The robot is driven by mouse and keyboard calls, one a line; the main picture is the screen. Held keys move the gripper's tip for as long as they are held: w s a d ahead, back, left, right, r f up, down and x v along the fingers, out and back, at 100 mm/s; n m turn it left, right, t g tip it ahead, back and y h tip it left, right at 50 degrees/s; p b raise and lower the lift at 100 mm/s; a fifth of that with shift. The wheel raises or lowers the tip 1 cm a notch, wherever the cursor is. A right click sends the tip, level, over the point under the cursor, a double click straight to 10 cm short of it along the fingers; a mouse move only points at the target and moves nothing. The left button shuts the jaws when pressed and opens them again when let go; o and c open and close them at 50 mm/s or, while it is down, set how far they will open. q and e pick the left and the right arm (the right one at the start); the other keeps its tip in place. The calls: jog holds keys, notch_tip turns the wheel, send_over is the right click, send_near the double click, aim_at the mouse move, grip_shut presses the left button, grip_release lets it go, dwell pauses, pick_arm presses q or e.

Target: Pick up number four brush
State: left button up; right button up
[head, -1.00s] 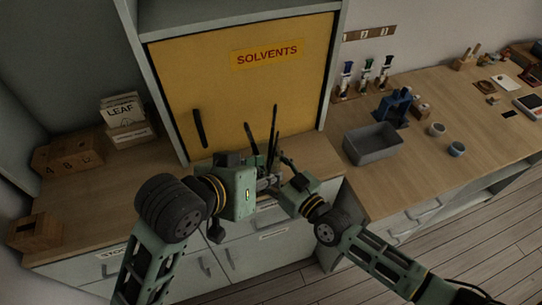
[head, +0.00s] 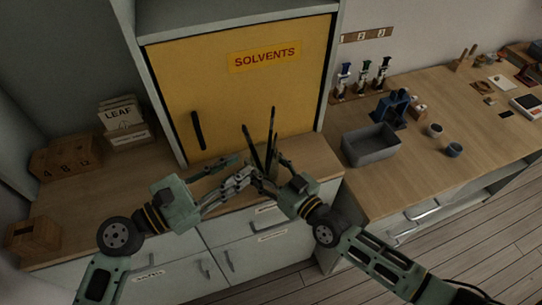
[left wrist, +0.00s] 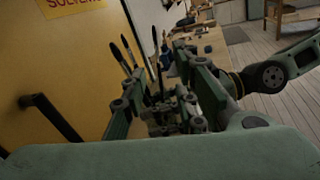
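Several dark, slender brushes (head: 271,135) stand upright, leaning slightly, in front of the yellow cabinet; another brush (head: 249,146) leans to the left. They also show in the left wrist view (left wrist: 127,50), beyond the fingers. No number is readable on them, so I cannot tell which is number four. Their holder is hidden behind my grippers. My left gripper (head: 243,170) is open, its fingers spread, just left of the brushes' lower ends; it also shows in the left wrist view (left wrist: 163,85). My right gripper (head: 275,173) is close on their right; its finger state is unclear.
The yellow SOLVENTS cabinet door (head: 235,95) rises behind the brushes. A grey bin (head: 371,146) stands on the right bench. Wooden boxes (head: 62,160) and LEAF packets (head: 120,115) stand left.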

aim_at(275, 143)
pick_arm(q)
jog(key=shift+r+x, duration=0.15)
jog(key=shift+x, duration=2.75)
jog(key=shift+r+x, duration=0.15)
jog(key=shift+x, duration=2.8)
jog(key=shift+w+a, duration=0.15)
jog(key=shift+a, duration=0.05)
jog(key=shift+c, duration=0.3)
grip_shut()
